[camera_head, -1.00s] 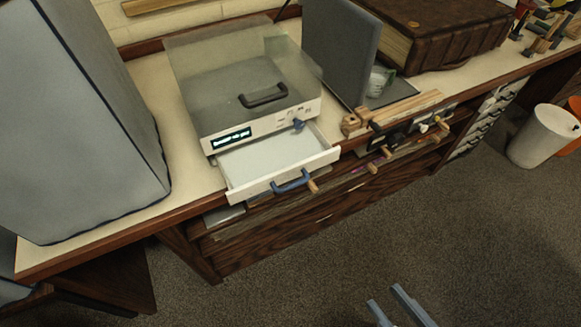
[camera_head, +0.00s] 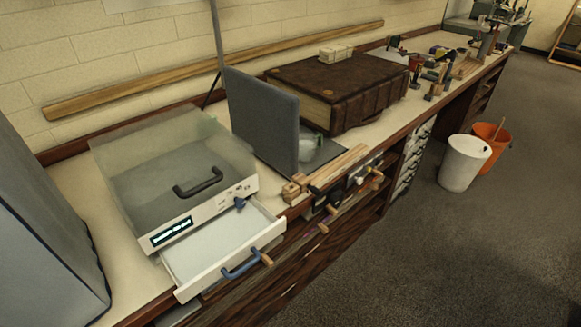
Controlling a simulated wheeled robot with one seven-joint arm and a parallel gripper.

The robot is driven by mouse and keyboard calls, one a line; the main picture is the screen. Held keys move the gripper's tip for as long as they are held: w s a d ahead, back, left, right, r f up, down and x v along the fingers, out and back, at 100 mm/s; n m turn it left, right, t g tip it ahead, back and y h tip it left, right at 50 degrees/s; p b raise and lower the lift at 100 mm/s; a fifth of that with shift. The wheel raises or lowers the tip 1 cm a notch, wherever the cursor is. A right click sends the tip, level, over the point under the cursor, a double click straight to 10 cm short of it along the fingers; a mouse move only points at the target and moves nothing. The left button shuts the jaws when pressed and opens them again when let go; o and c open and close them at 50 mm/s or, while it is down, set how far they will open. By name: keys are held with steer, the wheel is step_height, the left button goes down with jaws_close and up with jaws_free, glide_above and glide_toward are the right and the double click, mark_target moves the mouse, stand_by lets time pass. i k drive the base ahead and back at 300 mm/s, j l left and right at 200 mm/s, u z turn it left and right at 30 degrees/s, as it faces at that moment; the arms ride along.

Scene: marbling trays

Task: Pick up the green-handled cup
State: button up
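A small pale cup-like thing with a greenish tint (camera_head: 308,148) stands on the bench, just right of an upright dark grey panel (camera_head: 262,120). The panel hides part of it. It is too small for me to tell whether it has a green handle. It stands on or beside a dark flat sheet (camera_head: 328,153), in front of a big brown leather-bound book (camera_head: 350,92). My gripper is not in view.
A white device with a clear cover (camera_head: 215,205) and its open drawer (camera_head: 225,245) is at left, the drawer jutting past the bench edge. Wooden strips (camera_head: 340,165) lie at the front edge. White (camera_head: 463,163) and orange (camera_head: 497,150) bins stand on otherwise clear floor at right.

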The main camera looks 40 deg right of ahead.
mark_target(307, 142)
steer(key=z, duration=1.2)
steer(key=i+z, duration=0.45)
steer(key=i, duration=0.75)
